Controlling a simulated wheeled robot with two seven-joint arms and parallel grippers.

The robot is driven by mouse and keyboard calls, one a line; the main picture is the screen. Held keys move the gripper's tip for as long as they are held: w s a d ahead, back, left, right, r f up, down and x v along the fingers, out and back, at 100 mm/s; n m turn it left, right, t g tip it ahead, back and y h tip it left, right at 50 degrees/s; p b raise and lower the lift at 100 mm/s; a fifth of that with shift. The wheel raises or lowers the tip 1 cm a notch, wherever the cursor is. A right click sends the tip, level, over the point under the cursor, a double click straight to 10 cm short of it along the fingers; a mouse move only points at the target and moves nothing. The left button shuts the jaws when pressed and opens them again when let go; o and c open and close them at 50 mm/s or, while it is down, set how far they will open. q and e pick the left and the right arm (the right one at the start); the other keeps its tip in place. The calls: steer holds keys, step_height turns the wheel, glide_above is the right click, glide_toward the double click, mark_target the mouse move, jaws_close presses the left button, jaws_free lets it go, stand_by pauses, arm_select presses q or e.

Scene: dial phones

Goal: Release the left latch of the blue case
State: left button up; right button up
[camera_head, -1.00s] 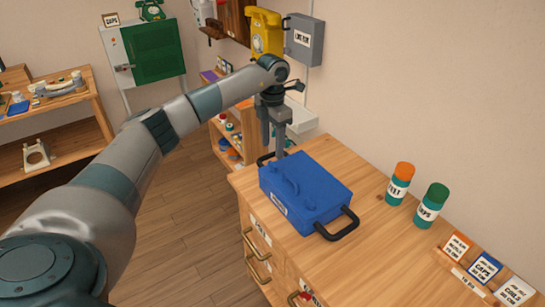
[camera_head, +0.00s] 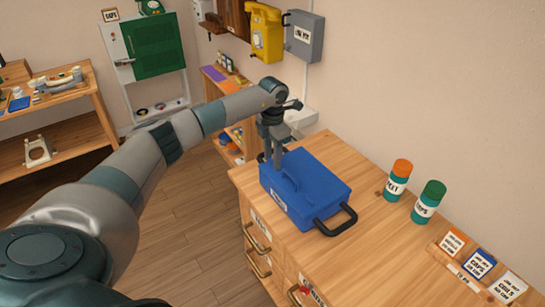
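The blue case (camera_head: 318,192) lies closed on the wooden drawer cabinet, with a blue grip on its lid and a pale label on its front side. A black loop (camera_head: 338,221) sticks out from its right end. The similar black loop at its left end is mostly hidden by my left gripper (camera_head: 274,163). That gripper points down at the case's left end, its fingertips at or just beside the edge there. Whether the fingers touch the loop or have closed cannot be made out. My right gripper is not in view.
The cabinet top (camera_head: 380,255) is clear in front of the case. An orange-capped jar (camera_head: 397,182) and a green-capped jar (camera_head: 428,203) stand to the right. Labelled cards (camera_head: 480,264) stand in a rack at the right edge. A yellow phone (camera_head: 266,35) hangs on the wall behind.

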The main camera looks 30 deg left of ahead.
arm_select(q)
steer(key=shift+c, duration=0.7)
